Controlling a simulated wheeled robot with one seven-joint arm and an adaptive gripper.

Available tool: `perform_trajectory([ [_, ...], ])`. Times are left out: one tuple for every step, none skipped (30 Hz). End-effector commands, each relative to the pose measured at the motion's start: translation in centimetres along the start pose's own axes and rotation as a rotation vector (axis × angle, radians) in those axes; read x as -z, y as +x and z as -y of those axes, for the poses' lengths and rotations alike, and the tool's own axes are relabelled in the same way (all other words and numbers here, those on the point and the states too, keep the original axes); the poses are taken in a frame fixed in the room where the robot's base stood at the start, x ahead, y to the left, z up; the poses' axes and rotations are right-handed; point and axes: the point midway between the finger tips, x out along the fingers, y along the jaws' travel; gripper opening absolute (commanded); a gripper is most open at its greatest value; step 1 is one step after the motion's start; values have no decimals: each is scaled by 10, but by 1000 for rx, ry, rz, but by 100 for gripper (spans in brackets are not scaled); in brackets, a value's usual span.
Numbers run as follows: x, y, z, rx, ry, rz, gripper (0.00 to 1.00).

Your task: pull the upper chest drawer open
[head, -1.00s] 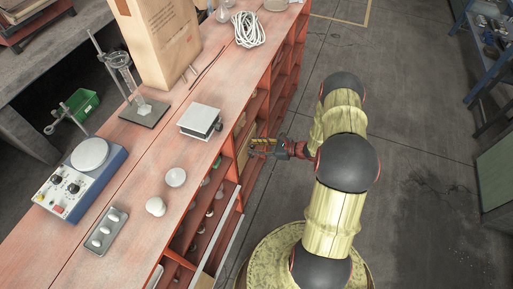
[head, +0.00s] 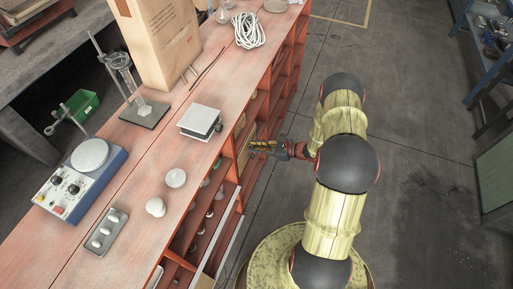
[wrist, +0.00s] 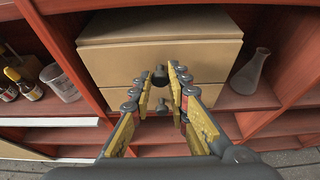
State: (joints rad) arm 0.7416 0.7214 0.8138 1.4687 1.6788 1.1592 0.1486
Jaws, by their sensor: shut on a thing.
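The small tan chest (wrist: 160,25) stands in a shelf bay of the red bench. Its upper drawer (wrist: 110,62) looks shut, its front close to flush with the chest. A dark round knob (wrist: 160,74) sits at the middle of that front. My gripper (wrist: 161,76) is shut on the upper drawer knob, with one yellow-padded finger on each side. A second dark knob (wrist: 162,104) shows below, between the fingers, on the lower drawer. In the head view my gripper (head: 256,147) reaches into the bench side, and the chest (head: 243,150) is mostly hidden.
A glass flask (wrist: 250,72) stands right of the chest. A beaker (wrist: 60,82) and small bottles (wrist: 27,84) stand left, behind a red divider. The floor (head: 420,140) right of my arm is clear.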

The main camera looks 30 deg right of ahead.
Motion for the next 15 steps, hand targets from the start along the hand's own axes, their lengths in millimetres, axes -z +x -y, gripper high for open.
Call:
perform_trajectory([
  [0, 0, 1, 1, 0, 0, 0],
  [0, 0, 1, 1, 0, 0, 0],
  [0, 0, 1, 1, 0, 0, 0],
  [0, 0, 1, 1, 0, 0, 0],
  [0, 0, 1, 1, 0, 0, 0],
  [0, 0, 1, 2, 0, 0, 0],
  [0, 0, 1, 2, 0, 0, 0],
  [0, 0, 1, 2, 0, 0, 0],
  [0, 0, 1, 2, 0, 0, 0],
  [0, 0, 1, 2, -1, 0, 0],
  [0, 0, 1, 2, 0, 0, 0],
  [0, -1, 1, 2, 0, 0, 0],
  [0, -2, 1, 2, 0, 0, 0],
  [1, -4, 2, 3, 0, 0, 0],
  [3, -9, 2, 4, 1, 0, 0],
])
